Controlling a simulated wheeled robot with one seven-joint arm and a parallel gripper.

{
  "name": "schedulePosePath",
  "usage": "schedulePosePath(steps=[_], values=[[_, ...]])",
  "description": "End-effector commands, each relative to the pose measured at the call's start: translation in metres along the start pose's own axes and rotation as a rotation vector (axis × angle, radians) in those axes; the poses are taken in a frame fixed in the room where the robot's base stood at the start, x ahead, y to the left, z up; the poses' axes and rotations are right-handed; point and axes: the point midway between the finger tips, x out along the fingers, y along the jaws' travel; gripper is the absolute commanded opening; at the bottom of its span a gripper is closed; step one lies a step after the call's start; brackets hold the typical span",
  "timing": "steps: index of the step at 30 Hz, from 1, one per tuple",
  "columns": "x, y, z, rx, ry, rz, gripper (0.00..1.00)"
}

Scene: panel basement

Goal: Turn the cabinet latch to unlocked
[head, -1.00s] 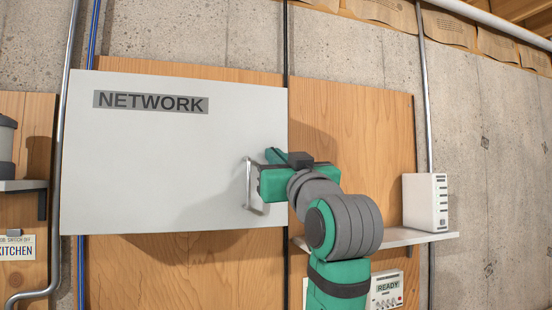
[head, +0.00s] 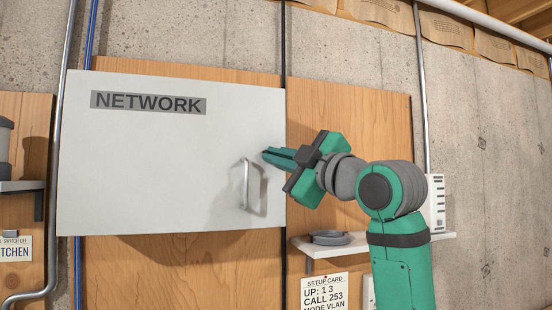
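The cabinet is a white box with a flat door (head: 150,165) and a NETWORK label, in the left half of the head view. A metal bar handle (head: 245,185) stands upright near the door's right edge. My gripper (head: 266,155) is above and right of the handle, in front of the door's right edge. Its two green fingers lie close together and point left; it looks shut, with nothing visible between them. I cannot tell whether the fingertips touch the door. I cannot make out a separate latch; it may be hidden behind the fingers.
A shelf (head: 400,241) to the right bears a grey coil (head: 331,238) and a white device (head: 438,200), partly behind my arm. A setup card (head: 324,291) hangs below. A metal pipe (head: 58,150) runs along the cabinet's left side.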

Motion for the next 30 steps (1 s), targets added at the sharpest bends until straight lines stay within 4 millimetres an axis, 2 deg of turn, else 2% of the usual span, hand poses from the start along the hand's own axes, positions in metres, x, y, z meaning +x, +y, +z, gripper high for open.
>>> schedulePosePath(steps=[15, 30], values=[[0.0, 0.0049, -0.0016, -0.412, -0.001, -0.168, 0.0], [0.0005, 0.005, -0.0012, -0.582, -0.002, -0.24, 0.0]])
